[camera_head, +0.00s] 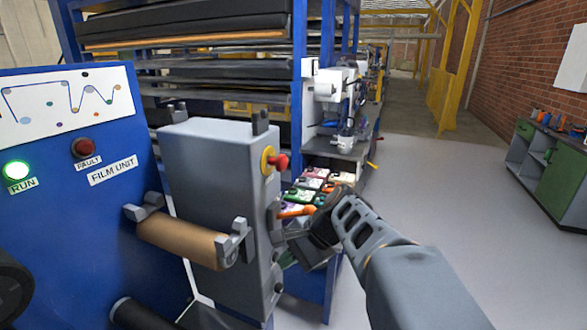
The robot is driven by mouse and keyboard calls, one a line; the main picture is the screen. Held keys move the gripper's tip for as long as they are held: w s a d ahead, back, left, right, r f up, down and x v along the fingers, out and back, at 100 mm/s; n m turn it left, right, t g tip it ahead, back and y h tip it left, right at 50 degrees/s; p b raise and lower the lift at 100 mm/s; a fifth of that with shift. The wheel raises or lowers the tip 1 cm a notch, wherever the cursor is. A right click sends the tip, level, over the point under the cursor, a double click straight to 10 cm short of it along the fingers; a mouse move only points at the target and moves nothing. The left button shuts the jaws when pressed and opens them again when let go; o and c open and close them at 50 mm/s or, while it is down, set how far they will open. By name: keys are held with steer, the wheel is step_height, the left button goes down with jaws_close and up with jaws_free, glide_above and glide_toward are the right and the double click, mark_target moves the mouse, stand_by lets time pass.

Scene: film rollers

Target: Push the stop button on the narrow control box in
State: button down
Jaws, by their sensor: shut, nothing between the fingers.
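The narrow grey control box (215,170) stands upright beside the blue film unit panel. A red stop button (281,162) on a yellow ring (267,160) sticks out near the top of its right-hand face. My gripper (287,233) is shut and empty, below the button and close to the box's right edge. It is apart from the button. Its fingertips are small and partly hidden against the dark parts there, so I cannot tell whether they touch the box.
The blue panel (110,220) has a lit green RUN lamp (16,171) and a dark red FAULT lamp (84,147). A brown roller (182,241) sits in front of the box. Racks with dark rolls (190,30) stand behind. Open floor (450,200) lies to the right.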

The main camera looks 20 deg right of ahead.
steer(key=w+d+r+m+t+y, duration=0.3)
steer(key=w+d+r+m+t, duration=0.1)
steer(key=d+r+m, duration=0.25)
steer(key=m+t+y, duration=0.2)
steer(key=m+t, duration=0.4)
steer(key=m, duration=0.1)
glide_toward(285, 164)
steer(key=d+v, duration=0.1)
steer(key=v, duration=0.6)
steer(key=shift+w+a+g+y+b, duration=0.3)
steer(key=shift+w+a+b, duration=0.05)
steer(key=shift+w+a, duration=0.05)
steer(key=shift+a, duration=0.1)
steer(key=p+x, duration=0.1)
steer(key=x, duration=1.3)
steer(key=shift+p, duration=0.3)
